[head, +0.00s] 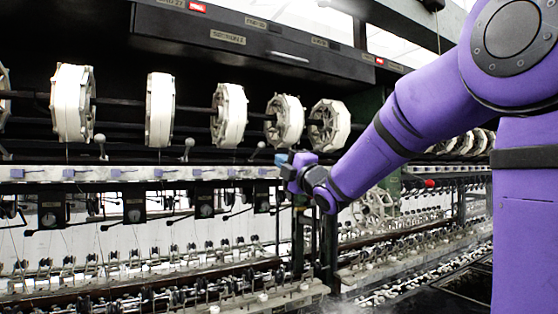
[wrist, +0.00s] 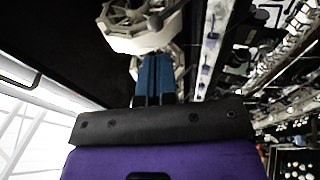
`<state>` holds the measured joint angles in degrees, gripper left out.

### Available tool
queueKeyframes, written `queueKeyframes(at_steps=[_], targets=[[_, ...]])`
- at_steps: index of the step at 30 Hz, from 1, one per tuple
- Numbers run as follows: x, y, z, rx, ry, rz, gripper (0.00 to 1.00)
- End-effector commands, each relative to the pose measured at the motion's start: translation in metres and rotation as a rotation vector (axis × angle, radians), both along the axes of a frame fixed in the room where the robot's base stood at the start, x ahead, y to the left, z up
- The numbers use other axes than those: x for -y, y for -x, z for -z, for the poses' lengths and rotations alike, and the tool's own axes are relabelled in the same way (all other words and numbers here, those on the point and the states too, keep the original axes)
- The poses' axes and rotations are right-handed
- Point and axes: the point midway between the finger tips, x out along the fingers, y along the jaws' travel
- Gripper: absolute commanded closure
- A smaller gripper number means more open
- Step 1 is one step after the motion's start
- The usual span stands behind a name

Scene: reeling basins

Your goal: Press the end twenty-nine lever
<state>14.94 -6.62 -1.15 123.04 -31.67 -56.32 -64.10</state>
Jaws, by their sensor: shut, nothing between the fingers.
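A row of levers with grey ball knobs stands along the pale rail, below the white reels. In the head view one knob (head: 100,139) is at the left and another (head: 188,143) is nearer the middle. A third lever (head: 257,148) stands just left of my gripper (head: 281,158). I cannot tell for sure which lever is number twenty-nine. My gripper is at rail height, its blue fingers shut and empty. In the wrist view the blue fingers (wrist: 154,78) point toward a white reel (wrist: 140,32), and a dark round knob (wrist: 155,22) shows beyond their tips. Contact cannot be told.
Several white reels, one of them (head: 285,120) above my gripper, hang on a dark shaft. The pale rail (head: 130,174) runs below them. Small label plates (head: 228,37) sit on the dark upper beam. Rows of threads and fittings fill the lower machine.

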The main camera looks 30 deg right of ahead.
Motion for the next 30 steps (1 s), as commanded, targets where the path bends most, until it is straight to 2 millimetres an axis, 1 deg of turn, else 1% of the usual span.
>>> queueKeyframes(at_steps=[12, 15, 21, 30], targets=[[0.012, 0.059, 0.011, 0.001, 0.001, 0.003, 1.0], [0.014, 0.07, 0.013, 0.001, 0.0, 0.001, 1.0], [0.016, 0.078, 0.015, 0.0, 0.0, 0.0, 1.0], [0.016, 0.078, 0.015, 0.0, 0.0, 0.0, 1.0]])
